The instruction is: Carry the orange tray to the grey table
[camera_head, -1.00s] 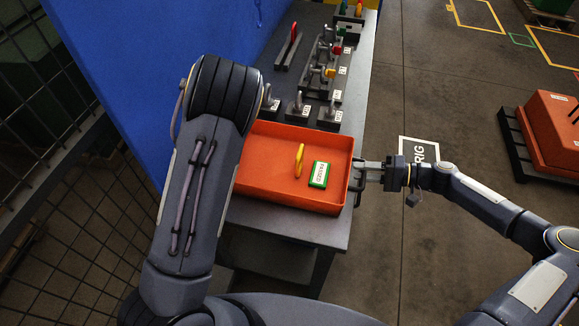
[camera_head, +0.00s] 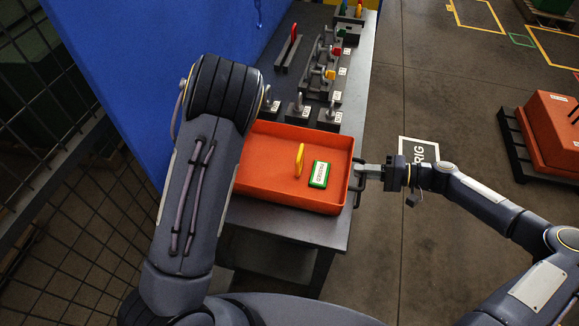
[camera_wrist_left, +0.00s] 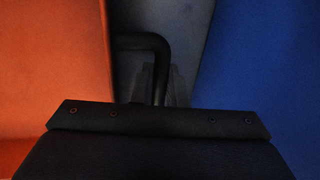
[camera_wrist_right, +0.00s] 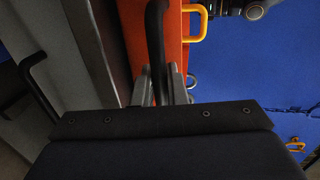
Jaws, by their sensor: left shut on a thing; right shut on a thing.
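The orange tray (camera_head: 270,190) sits on a dark grey table (camera_head: 300,230). In the head view my left arm hides my left gripper and the tray's left end. In the left wrist view the left gripper (camera_wrist_left: 155,85) is shut on the black left handle (camera_wrist_left: 143,42), beside the tray's orange wall (camera_wrist_left: 50,60).
Several weights and fixtures with coloured handles (camera_head: 328,73) stand on the table behind the tray. A blue panel (camera_head: 150,70) lies along the left, with wire mesh (camera_head: 70,220). Open floor (camera_head: 430,80) lies to the right; an orange case (camera_head: 552,130) stands on a dark pallet (camera_head: 520,150).

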